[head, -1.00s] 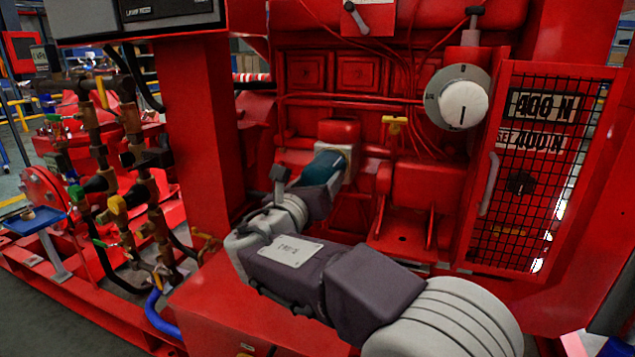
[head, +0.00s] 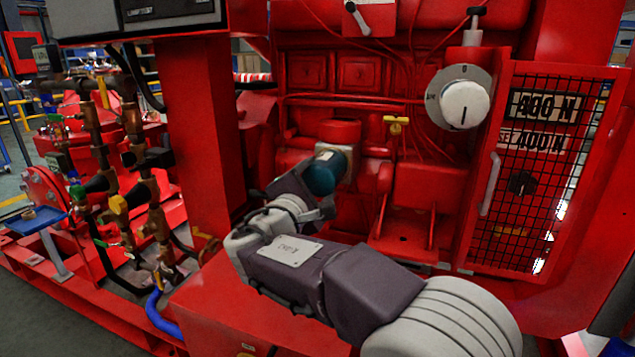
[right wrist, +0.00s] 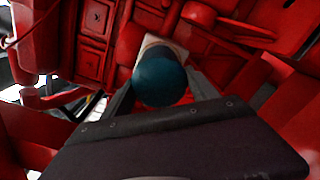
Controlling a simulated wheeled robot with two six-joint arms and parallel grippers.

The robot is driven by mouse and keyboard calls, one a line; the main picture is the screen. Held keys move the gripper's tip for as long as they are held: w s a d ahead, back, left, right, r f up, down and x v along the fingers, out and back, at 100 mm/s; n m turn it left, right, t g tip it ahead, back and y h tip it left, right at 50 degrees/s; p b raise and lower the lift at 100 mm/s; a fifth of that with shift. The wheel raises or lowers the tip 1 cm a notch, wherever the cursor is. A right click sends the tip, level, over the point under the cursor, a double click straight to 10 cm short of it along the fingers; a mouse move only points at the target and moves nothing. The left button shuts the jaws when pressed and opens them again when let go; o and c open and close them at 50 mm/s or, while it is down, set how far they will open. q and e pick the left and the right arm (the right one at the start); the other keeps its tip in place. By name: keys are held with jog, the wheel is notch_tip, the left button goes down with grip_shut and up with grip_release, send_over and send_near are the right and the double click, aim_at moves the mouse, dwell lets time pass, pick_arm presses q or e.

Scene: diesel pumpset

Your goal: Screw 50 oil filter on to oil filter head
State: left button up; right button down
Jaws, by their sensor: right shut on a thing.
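The oil filter (head: 325,172) is a dark teal cylinder, also in the right wrist view (right wrist: 160,78). Its far end meets the pale oil filter head (head: 347,155) on the red engine, and I see no clear gap between them. How far it is threaded on cannot be seen. My right gripper (head: 312,192) is shut on the filter from its near end. In the right wrist view its two grey fingers (right wrist: 163,92) lie on either side of the filter. My left gripper is not in view.
A red post (head: 207,130) stands left of my right arm. A mesh guard (head: 535,165) with labels is at the right. A white round dial (head: 463,103) is above. Brass valves and pipes (head: 130,170) stand at the left.

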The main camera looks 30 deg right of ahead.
jog(key=m, duration=0.4)
jog(key=m, duration=0.3)
jog(key=shift+m, duration=0.4)
jog(key=m, duration=0.4)
jog(key=shift+m, duration=0.7)
jog(key=shift+m, duration=1.1)
jog(key=m, duration=0.4)
jog(key=shift+s+d+m, duration=0.1)
jog(key=shift+m, duration=1.3)
